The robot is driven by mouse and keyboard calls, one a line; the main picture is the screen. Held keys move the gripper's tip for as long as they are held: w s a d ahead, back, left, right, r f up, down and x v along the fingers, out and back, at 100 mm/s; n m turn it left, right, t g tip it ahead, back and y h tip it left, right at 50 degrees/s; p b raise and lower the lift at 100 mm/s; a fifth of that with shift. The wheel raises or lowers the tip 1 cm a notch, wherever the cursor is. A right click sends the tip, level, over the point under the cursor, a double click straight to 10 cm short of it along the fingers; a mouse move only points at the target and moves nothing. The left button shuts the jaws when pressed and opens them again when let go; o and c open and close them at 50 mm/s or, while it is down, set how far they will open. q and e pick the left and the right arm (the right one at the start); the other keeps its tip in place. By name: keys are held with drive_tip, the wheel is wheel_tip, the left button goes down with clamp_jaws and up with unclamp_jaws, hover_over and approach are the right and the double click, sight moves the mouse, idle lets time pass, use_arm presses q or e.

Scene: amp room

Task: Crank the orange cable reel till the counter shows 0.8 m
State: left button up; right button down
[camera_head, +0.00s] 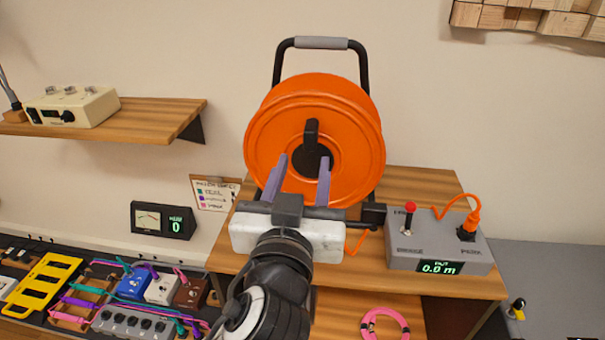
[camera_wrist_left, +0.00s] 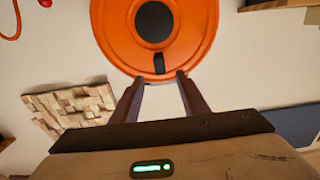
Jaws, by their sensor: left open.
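The orange cable reel (camera_head: 262,120) stands on a wooden shelf, in a black frame with a grey-gripped handle on top. A black crank handle (camera_head: 312,132) sticks out near the reel's hub. In the left wrist view the reel (camera_wrist_left: 112,28) fills the top, with the crank handle (camera_wrist_left: 159,63) just beyond the fingertips. My left gripper (camera_head: 303,163) is open in front of the reel's lower half; its fingers (camera_wrist_left: 162,80) point at the handle with nothing between them. The grey counter box (camera_head: 440,248) right of the reel shows 0.0 m. My right gripper is not in view.
A red-tipped lever (camera_head: 409,217) and an orange plug (camera_head: 467,230) stand on the counter box. A pink cable coil (camera_head: 386,325) lies on the lower board. Pedals and a yellow rack (camera_head: 42,285) are at lower left. A wall shelf (camera_head: 150,115) holds a cream device.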

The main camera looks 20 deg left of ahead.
sight(309, 143)
use_arm(q)
drive_tip(key=shift+w+a, duration=0.4)
drive_tip(key=shift+w, duration=1.5)
drive_tip(key=shift+w+a, duration=0.35)
drive_tip(key=shift+w, duration=1.5)
drive_tip(key=shift+w+a, duration=0.4)
drive_tip(key=shift+w, duration=1.5)
drive_tip(key=shift+c, duration=0.2)
clamp_jaws()
drive_tip(key=shift+f, duration=0.1)
